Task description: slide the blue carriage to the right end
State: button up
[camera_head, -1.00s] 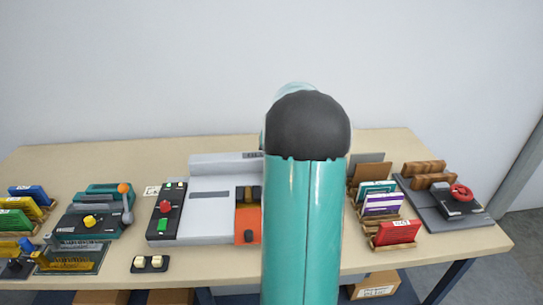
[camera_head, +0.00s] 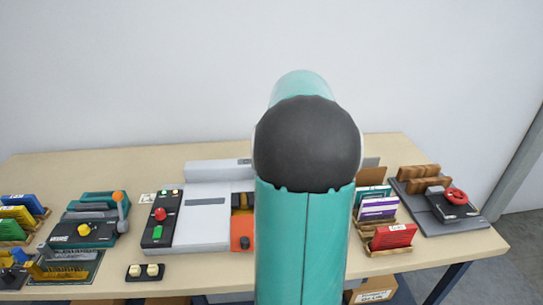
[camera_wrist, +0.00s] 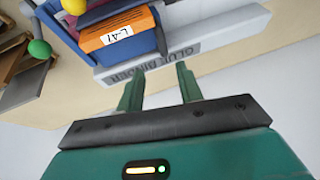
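A blue carriage (camera_wrist: 130,52) shows at the top of the wrist view, with an orange block marked L-41 (camera_wrist: 115,32) in it. Beside it is the pale edge of the machine lettered GLUE BINDER (camera_wrist: 185,48). My gripper (camera_wrist: 160,84) is open and empty, its two fingers pointing toward that lettered edge, near the carriage. I cannot tell whether a finger touches it. In the head view the light grey machine (camera_head: 205,220) stands mid-table. My arm hides its right part, the carriage and the gripper there.
In the wrist view a green ball knob (camera_wrist: 39,48) and a yellow ball (camera_wrist: 75,6) are near the carriage. In the head view, racks of coloured cards (camera_head: 378,208) and a grey device with a red ring (camera_head: 455,197) stand right. A teal machine (camera_head: 85,232) stands left.

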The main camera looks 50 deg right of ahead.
jog(key=v, duration=0.4)
jog(key=shift+r, duration=0.15)
dwell(0.4)
jog(key=w+a+r+n+y, duration=0.1)
jog(key=w+a+r+n, duration=0.15)
jog(key=a, duration=1.15)
jog(key=w+a+r+n, duration=0.1)
jog(key=a+n, duration=0.2)
jog(key=a, duration=1.1)
jog(key=s+a+f+n, duration=0.2)
jog(key=s+a, duration=0.3)
jog(key=a, duration=0.4)
jog(key=s+a+f+n+t+y, duration=0.1)
jog(key=s+a+f+n, duration=0.1)
jog(key=s+a, duration=0.4)
jog(key=a+f, duration=0.1)
jog(key=a, duration=0.2)
jog(key=shift+a, duration=0.25)
jog(key=shift+d+n, duration=0.15)
jog(key=shift+n, duration=0.1)
